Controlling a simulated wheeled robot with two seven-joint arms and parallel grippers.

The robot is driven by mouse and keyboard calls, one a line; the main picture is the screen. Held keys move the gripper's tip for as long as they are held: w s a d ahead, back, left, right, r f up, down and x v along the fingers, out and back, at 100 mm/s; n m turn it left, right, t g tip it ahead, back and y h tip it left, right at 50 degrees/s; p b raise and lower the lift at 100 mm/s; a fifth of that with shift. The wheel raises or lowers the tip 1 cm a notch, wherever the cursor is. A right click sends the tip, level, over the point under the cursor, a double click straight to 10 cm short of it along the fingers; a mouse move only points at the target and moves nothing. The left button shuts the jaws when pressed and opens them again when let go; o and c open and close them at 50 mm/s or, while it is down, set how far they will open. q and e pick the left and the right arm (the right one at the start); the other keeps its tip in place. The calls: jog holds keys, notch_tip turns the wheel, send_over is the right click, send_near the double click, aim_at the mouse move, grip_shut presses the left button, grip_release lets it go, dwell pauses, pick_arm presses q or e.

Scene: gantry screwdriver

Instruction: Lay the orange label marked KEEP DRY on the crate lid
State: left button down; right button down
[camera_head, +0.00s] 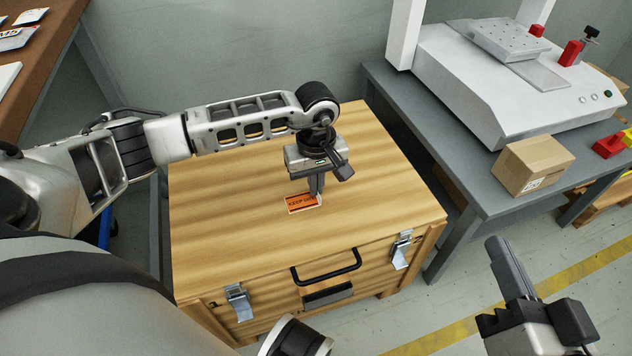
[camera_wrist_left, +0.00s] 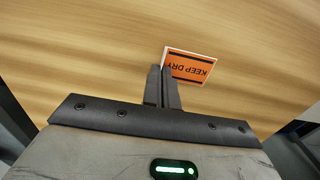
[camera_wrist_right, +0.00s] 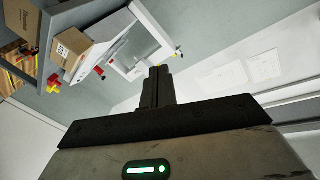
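The orange label (camera_head: 302,203), marked KEEP DRY, is at the crate lid (camera_head: 230,220), right of the lid's middle and towards its front. In the left wrist view the label (camera_wrist_left: 190,67) shows flat, its print upside down. My left gripper (camera_head: 316,192) points down over the lid. Its fingers (camera_wrist_left: 163,70) are closed together on one edge of the label. I cannot tell whether the label touches the lid or hangs just above it. My right gripper (camera_head: 495,245) is off to the right of the crate, shut and empty; its fingers (camera_wrist_right: 158,72) are together.
The wooden crate has a black handle (camera_head: 326,268) and two metal latches (camera_head: 239,302) on its front. A grey bench (camera_head: 440,140) at the right bears a white machine (camera_head: 470,80) and a cardboard box (camera_head: 532,165). Most of the lid is bare.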

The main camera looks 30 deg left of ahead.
jog(key=shift+f, duration=0.1)
pick_arm(q)
jog(key=c, duration=1.6)
grip_release()
pick_arm(e)
jog(key=shift+s+f, duration=0.1)
